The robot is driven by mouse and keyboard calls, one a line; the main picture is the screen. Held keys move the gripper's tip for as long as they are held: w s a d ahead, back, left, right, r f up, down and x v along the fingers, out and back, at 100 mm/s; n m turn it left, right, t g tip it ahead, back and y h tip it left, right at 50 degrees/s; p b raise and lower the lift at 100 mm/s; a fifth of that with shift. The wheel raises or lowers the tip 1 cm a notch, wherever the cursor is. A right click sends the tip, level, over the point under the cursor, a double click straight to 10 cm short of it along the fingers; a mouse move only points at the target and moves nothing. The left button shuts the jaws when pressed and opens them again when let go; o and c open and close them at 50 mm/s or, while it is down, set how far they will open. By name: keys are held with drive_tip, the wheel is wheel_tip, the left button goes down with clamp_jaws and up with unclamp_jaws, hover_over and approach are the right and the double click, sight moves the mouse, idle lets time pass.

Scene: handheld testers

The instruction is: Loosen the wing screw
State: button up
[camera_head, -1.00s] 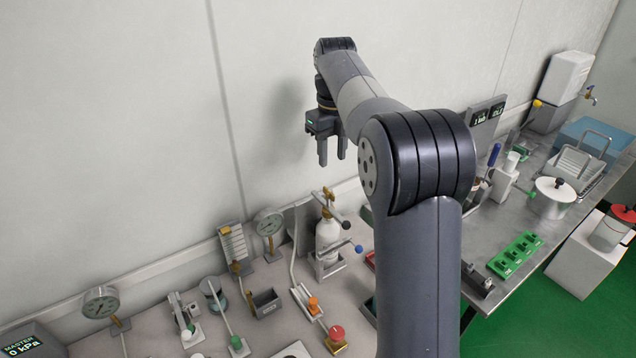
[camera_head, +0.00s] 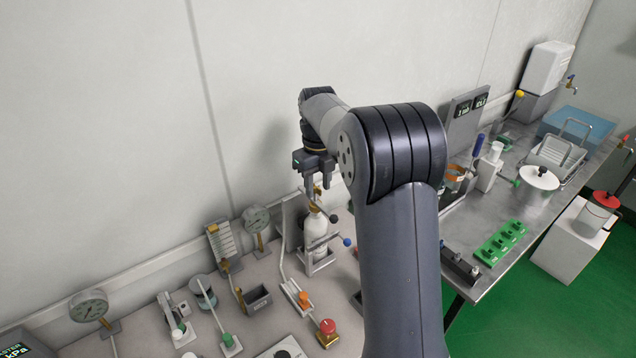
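My gripper (camera_head: 317,184) points down just above the white bottle (camera_head: 316,229) at the back of the left bench. Its two fingers are apart, with the brass fitting (camera_head: 317,193) on top of the bottle below and between them in this view. I cannot tell whether they touch it. A rod with a dark knob (camera_head: 334,218) sticks out from the fitting, and a rod with a blue knob (camera_head: 347,242) sits lower on the bottle's stand. I cannot make out for certain which part is the wing screw.
Round gauges (camera_head: 257,218) stand near the wall to the left. A red knob on a brass base (camera_head: 327,328) and an orange-topped part (camera_head: 304,299) stand in front. The metal bench (camera_head: 480,215) at right holds a green block (camera_head: 500,242). My arm hides the middle.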

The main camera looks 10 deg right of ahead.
drive_tip(key=shift+c, duration=0.3)
clamp_jaws()
